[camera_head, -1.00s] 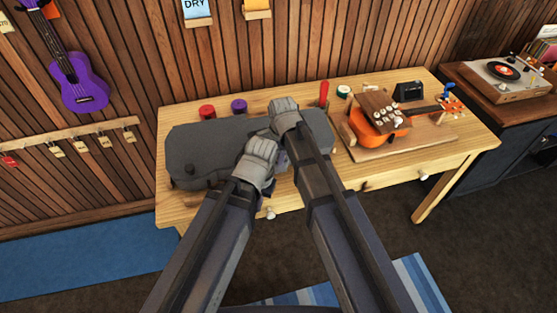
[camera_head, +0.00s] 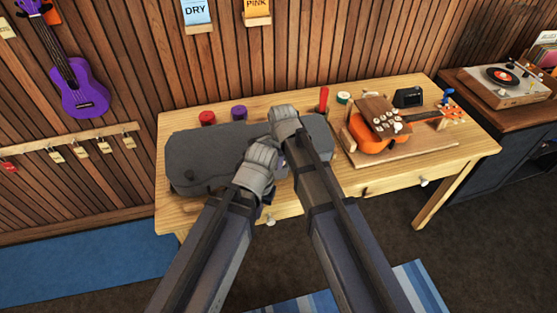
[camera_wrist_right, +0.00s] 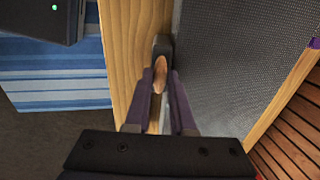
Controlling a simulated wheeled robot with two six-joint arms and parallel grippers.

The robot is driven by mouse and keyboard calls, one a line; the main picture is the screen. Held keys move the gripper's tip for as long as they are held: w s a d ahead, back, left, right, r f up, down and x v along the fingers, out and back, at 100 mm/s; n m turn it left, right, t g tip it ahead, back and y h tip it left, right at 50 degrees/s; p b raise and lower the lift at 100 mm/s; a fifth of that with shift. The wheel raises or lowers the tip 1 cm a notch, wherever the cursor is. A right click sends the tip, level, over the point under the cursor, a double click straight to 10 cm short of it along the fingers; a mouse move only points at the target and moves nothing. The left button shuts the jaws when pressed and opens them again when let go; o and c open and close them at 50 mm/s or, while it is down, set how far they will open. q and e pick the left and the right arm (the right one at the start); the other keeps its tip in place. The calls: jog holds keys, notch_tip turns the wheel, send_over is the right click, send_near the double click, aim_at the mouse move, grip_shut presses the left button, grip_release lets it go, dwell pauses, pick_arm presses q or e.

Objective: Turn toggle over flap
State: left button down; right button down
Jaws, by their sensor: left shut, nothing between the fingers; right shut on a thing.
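A grey ukulele case (camera_head: 208,153) lies on the wooden table, and its grey mesh-like surface fills much of the right wrist view (camera_wrist_right: 240,65). A small brown oval toggle (camera_wrist_right: 160,76) shows between the fingertips of my right gripper (camera_wrist_right: 160,84), which is shut on it. A dark flap (camera_wrist_right: 162,46) sits just beyond the toggle at the case's edge. In the head view my right gripper (camera_head: 284,114) is over the right part of the case. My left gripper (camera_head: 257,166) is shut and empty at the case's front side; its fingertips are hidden.
Red (camera_head: 207,117) and purple (camera_head: 239,112) round items stand behind the case. An orange ukulele (camera_head: 372,140) rests on a wooden board to the right. A red upright tool (camera_head: 323,99) stands between. The table front (camera_head: 340,194) is mostly clear.

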jog(key=shift+n, duration=0.4)
jog(key=n, duration=0.3)
jog(key=shift+n, duration=0.4)
jog(key=n, duration=0.4)
jog(key=shift+n, duration=0.3)
jog(key=n, duration=0.8)
jog(key=shift+n, duration=0.3)
jog(key=c, duration=0.8)
grip_release()
jog(key=shift+o, duration=0.2)
